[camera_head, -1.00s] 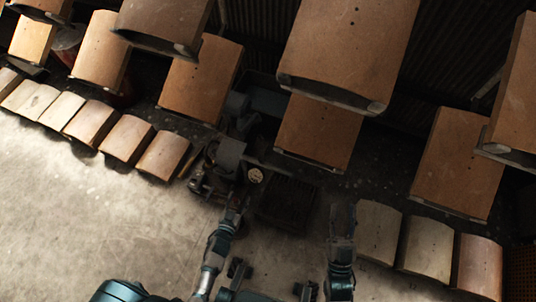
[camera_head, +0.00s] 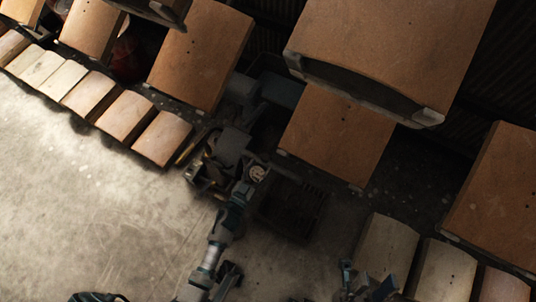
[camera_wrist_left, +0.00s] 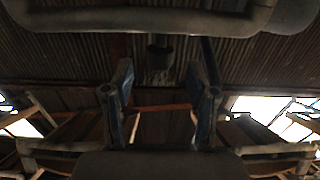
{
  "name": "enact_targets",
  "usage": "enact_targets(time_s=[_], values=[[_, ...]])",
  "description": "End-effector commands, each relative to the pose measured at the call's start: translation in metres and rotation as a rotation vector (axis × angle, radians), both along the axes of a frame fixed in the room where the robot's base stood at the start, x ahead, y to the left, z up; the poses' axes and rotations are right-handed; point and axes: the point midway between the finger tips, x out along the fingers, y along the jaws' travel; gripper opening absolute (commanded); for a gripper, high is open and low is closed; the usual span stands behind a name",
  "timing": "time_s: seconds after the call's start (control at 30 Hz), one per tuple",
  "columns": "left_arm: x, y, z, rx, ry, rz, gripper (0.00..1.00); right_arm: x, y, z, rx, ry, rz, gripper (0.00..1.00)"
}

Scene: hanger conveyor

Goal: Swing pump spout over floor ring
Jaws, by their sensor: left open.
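A dark grey machine with a blocky top (camera_head: 232,146), which looks like the pump, stands near the middle of the head view. I cannot make out its spout clearly. A small pale round piece (camera_head: 257,173) sits beside it; I cannot tell if this is the floor ring. My left gripper (camera_head: 243,190) is at the machine's lower right side, and its fingertips blend into the dark parts. In the left wrist view its two fingers (camera_wrist_left: 160,95) are apart with nothing seen between them. A short dark cylinder (camera_wrist_left: 160,54) shows beyond them. My right gripper (camera_head: 370,287) is low at the right, partly cut off.
A dark grated crate or grate (camera_head: 290,208) lies right of the machine. Large brown curved panels (camera_head: 335,135) hang above and behind. Rows of smaller panels (camera_head: 127,115) line the floor left and right.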

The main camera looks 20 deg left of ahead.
Motion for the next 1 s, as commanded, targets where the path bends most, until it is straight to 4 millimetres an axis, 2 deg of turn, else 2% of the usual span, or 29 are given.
enact_targets(time_s=[0.1, 0.3, 0.63, 0.67, 0.87, 0.9, 1.0], values=[[0.022, -0.002, -0.004, 0.001, 0.003, 0.0, 0.57, 0.003, 0.001, -0.002, 0.0, -0.017, 0.0, 0.4], [0.044, -0.004, -0.002, -0.001, 0.002, -0.001, 0.57, 0.005, 0.002, 0.001, -0.002, -0.037, 0.001, 0.4], [0.049, -0.004, 0.0, -0.001, 0.0, 0.0, 0.57, 0.009, 0.003, 0.001, -0.002, -0.041, 0.002, 0.4], [0.049, -0.004, 0.0, -0.001, 0.0, 0.0, 0.55, 0.009, 0.003, 0.001, -0.002, -0.041, 0.002, 0.4], [0.049, -0.004, 0.0, -0.001, 0.0, 0.0, 0.05, 0.009, 0.003, 0.001, -0.002, -0.041, 0.002, 0.4], [0.049, -0.004, 0.0, -0.001, 0.0, 0.0, 0.0, 0.009, 0.003, 0.001, -0.002, -0.041, 0.002, 0.4], [0.049, -0.004, 0.0, -0.001, 0.0, 0.0, 0.0, 0.009, 0.003, 0.001, -0.003, -0.041, 0.001, 0.4]])
